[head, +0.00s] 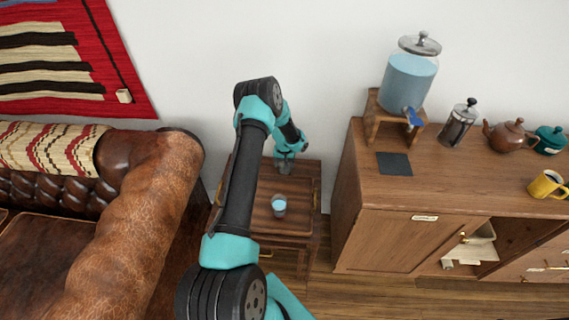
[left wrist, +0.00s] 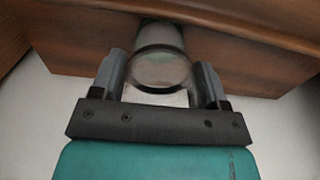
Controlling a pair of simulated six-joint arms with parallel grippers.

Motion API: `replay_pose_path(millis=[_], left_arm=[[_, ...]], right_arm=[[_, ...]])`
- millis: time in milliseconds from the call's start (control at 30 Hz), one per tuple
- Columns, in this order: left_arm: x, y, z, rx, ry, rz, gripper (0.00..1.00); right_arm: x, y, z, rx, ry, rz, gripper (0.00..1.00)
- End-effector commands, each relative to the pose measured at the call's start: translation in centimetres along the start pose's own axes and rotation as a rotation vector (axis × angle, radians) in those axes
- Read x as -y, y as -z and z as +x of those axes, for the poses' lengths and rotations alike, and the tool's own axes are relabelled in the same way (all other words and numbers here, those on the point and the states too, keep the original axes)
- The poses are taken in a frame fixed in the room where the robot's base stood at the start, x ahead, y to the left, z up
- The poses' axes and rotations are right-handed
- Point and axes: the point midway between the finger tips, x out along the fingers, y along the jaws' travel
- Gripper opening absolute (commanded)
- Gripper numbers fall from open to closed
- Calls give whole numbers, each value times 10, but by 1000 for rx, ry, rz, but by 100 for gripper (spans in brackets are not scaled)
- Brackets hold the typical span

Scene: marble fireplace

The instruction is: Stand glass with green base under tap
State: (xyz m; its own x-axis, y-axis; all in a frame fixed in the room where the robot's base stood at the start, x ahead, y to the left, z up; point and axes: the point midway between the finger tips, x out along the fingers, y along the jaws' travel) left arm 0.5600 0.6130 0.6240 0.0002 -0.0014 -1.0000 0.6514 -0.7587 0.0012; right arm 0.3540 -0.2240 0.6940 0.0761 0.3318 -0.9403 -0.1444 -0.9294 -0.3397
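One arm of mine, which I take to be the left, reaches across the head view. Its gripper (head: 285,163) is low at the back of the small wooden side table. In the left wrist view, the gripper's two fingers (left wrist: 160,80) stand on either side of a clear glass (left wrist: 162,68). A dull greenish tint shows at its far end. Whether the fingers press on it cannot be told. Another small glass (head: 279,205), with a pale blue part, stands on the side table in front. The tap (head: 413,118) is blue, on a water dispenser (head: 408,80). My right gripper is not in view.
The dispenser sits on a wooden stand (head: 372,122) on the cabinet (head: 470,185). A dark square mat (head: 394,163) lies below the tap. A French press (head: 458,122), brown teapot (head: 510,136), teal pot (head: 550,139) and yellow mug (head: 546,185) stand right. A leather sofa (head: 130,220) is left.

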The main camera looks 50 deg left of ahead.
Motion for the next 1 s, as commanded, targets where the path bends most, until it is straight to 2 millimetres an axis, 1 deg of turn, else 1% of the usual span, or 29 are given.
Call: replay_pose_path(millis=[33,200,433,567,667,767,1000], left_arm=[[0,0,0,0,0,0,73],[0,0,0,0,0,0,88],[0,0,-1,0,0,0,88],[0,1,-6,-1,0,0,88],[0,1,-15,-2,0,-1,88],[0,1,-29,-3,0,-1,88],[0,1,-74,-3,-1,1,88]], right_arm=[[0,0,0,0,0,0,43],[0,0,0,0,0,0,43],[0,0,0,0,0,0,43],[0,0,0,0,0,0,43],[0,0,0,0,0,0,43],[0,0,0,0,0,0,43],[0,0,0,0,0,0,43]])
